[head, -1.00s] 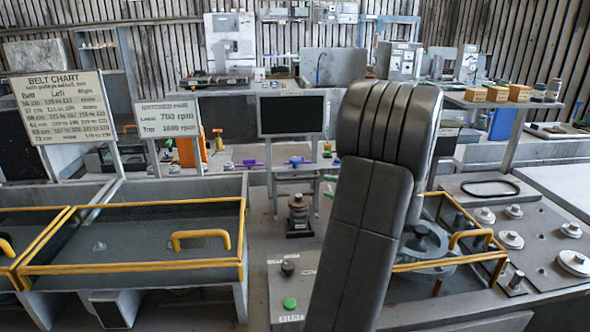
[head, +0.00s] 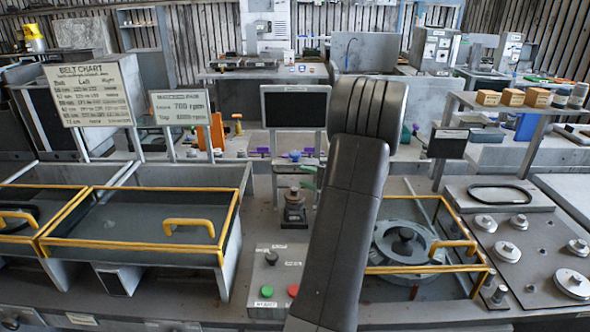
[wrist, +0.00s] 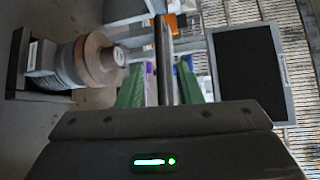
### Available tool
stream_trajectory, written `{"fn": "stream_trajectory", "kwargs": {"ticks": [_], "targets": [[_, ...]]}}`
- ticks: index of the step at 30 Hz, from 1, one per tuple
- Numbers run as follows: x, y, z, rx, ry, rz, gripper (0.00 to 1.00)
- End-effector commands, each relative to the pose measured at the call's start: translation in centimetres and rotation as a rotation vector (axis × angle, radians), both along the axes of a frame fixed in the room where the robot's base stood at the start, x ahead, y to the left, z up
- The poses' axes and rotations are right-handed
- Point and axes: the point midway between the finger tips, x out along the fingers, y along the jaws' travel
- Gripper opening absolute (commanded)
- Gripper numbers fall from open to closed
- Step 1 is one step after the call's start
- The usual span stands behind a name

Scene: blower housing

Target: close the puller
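No part is labelled as the puller that I can read. A small upright device (head: 294,208) with a stacked round body on a black base stands in the middle of the head view. It shows sideways at the left of the wrist view, with a brown disc stack (wrist: 95,60). My gripper (head: 309,178) is just right of its top in the head view, partly hidden by my arm. In the wrist view its green fingers (wrist: 158,88) are apart with a gap between them. A grey bar, seemingly the shelf edge behind, shows through the gap. I see no contact with the device.
A dark monitor (head: 294,107) stands behind, above a shelf with purple and blue items (head: 294,156). A control box (head: 270,272) with green and red buttons is in front. Yellow-framed covers (head: 150,225) lie left, and a yellow-framed well (head: 405,245) lies right.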

Motion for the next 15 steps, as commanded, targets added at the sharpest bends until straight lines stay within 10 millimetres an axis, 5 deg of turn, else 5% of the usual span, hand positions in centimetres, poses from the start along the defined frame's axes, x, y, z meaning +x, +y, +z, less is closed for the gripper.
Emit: {"fn": "stream_trajectory", "kwargs": {"ticks": [6, 15], "targets": [[2.6, 2.7, -0.3, -0.001, 0.000, 0.002, 0.32], [3.8, 3.8, -0.7, -0.001, -0.001, -0.001, 0.32]]}}
